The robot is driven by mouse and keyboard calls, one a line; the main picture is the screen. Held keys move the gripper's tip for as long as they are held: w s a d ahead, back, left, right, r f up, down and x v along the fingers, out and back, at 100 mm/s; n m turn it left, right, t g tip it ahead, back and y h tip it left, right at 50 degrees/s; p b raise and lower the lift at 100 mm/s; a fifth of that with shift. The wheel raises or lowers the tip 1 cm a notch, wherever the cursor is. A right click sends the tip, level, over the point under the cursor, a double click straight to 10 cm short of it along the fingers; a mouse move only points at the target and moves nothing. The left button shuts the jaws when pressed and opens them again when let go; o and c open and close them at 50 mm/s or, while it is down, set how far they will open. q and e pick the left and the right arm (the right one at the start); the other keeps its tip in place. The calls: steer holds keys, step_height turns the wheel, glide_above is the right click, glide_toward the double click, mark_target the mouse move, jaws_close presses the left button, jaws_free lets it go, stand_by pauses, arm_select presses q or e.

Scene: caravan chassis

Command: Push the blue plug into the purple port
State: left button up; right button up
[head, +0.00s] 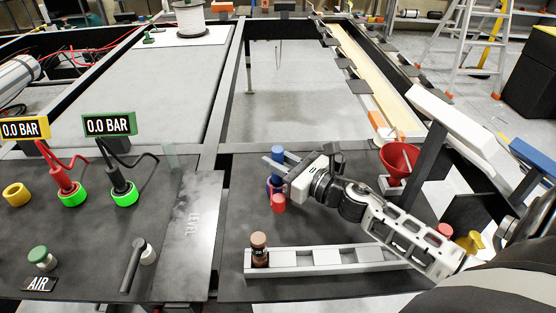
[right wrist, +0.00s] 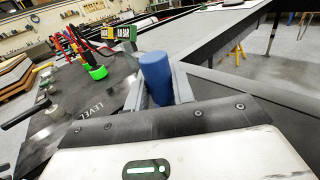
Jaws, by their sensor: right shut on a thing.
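The blue plug (head: 277,158) stands upright between the fingers of my right gripper (head: 272,170), which is shut on it. In the right wrist view the blue plug (right wrist: 156,75) rises above the two grey fingers (right wrist: 158,90). The purple port (head: 269,186) shows as a small patch just below the plug and fingers, partly hidden by the gripper. I cannot tell whether the plug's lower end is in the port or above it. My left gripper is not in view.
A red cylinder (head: 278,204) stands close in front of the port. A grey rack (head: 330,260) holding a brown plug (head: 259,248) lies nearer me. A red funnel (head: 399,160) is to the right.

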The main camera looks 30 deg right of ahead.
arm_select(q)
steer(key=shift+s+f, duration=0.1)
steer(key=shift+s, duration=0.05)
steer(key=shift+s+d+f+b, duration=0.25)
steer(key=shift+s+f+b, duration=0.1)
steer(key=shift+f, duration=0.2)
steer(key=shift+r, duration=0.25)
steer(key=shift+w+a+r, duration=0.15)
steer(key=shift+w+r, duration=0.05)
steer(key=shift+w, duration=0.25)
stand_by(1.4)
